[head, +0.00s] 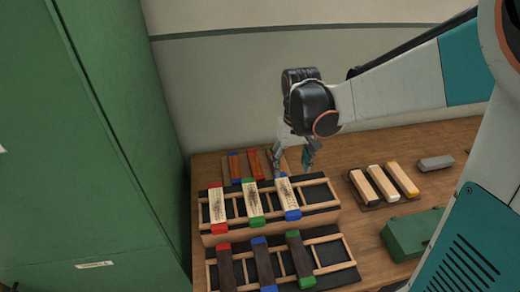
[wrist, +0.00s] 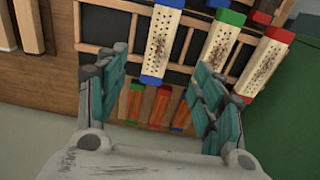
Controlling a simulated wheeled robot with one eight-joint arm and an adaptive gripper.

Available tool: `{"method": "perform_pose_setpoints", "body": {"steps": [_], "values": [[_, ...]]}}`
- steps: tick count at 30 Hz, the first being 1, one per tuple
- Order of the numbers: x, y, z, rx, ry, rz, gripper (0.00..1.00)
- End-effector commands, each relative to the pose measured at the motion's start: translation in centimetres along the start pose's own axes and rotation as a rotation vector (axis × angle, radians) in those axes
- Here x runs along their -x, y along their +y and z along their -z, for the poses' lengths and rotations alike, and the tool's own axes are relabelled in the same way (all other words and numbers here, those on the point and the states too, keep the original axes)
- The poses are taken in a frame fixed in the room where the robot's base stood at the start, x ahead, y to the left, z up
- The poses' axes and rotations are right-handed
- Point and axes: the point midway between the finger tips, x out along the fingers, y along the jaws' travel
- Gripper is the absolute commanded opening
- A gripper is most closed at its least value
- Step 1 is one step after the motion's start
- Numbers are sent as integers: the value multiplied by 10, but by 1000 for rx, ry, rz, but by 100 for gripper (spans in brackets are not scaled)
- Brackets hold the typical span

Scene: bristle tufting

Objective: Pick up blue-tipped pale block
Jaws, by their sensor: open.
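The blue-tipped pale block (head: 287,196) lies across the right part of the upper ladder-like rack (head: 319,193), its pale face marked with dark dots. In the wrist view the same block (wrist: 163,37) lies beyond the fingertips, between the two fingers in the picture and apart from them, its blue end towards me. My gripper (head: 294,172) hangs just behind the block's far end in the head view. In the wrist view its teal fingers (wrist: 162,75) are spread wide with nothing between them.
A green-tipped (head: 251,200) and a red-tipped pale block (head: 218,209) lie to its left. Orange-red blocks (head: 253,162) sit behind, dark blocks (head: 263,263) on the front rack. Plain pale blocks (head: 382,183), a grey block (head: 435,163) and a green box (head: 410,234) stand right. A green cabinet (head: 80,150) stands left.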

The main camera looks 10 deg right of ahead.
Motion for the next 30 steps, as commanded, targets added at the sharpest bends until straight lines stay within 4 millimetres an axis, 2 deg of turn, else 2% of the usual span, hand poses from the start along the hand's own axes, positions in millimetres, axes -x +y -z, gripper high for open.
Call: {"method": "perform_pose_setpoints", "body": {"steps": [5, 12, 15, 25, 30], "values": [[-17, 0, 1, 0, -8, 0, 62], [-64, 0, 1, 0, -6, 0, 62], [-77, 0, 1, 0, -6, 0, 62], [-97, 0, 1, 0, -6, 0, 62], [-122, 1, 4, 0, -6, 0, 62]]}}
